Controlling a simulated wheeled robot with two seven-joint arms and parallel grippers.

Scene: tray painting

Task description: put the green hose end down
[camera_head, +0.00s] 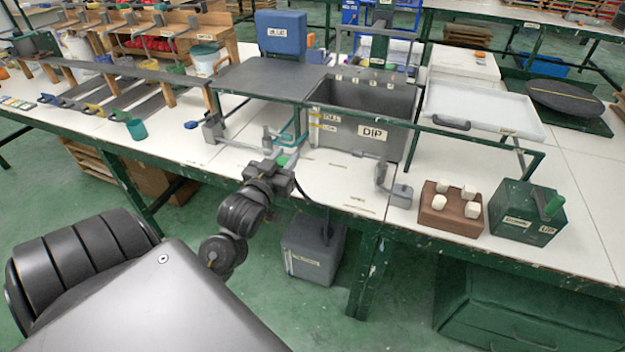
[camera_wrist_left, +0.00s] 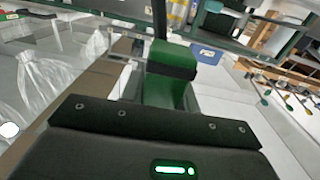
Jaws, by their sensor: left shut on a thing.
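My left gripper (camera_head: 280,163) reaches over the front edge of the white table, in front of the grey dip tank (camera_head: 335,138). It is shut on the green hose end (camera_head: 283,160), which shows only as a small green patch between the fingers in the head view. In the left wrist view the green hose end (camera_wrist_left: 172,58) looms large and blocky beyond the gripper's dark body, with a dark band across it. A black hose (camera_head: 307,195) curves down from near the gripper to a grey canister (camera_head: 314,250) under the table. My right gripper is not in view.
A brown block with white knobs (camera_head: 450,207) and a green box (camera_head: 527,210) stand right of the tank. A grey bracket (camera_head: 393,187) stands near the front edge. A white tray (camera_head: 484,108) lies behind. Bare tabletop (camera_head: 185,145) lies left of the gripper.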

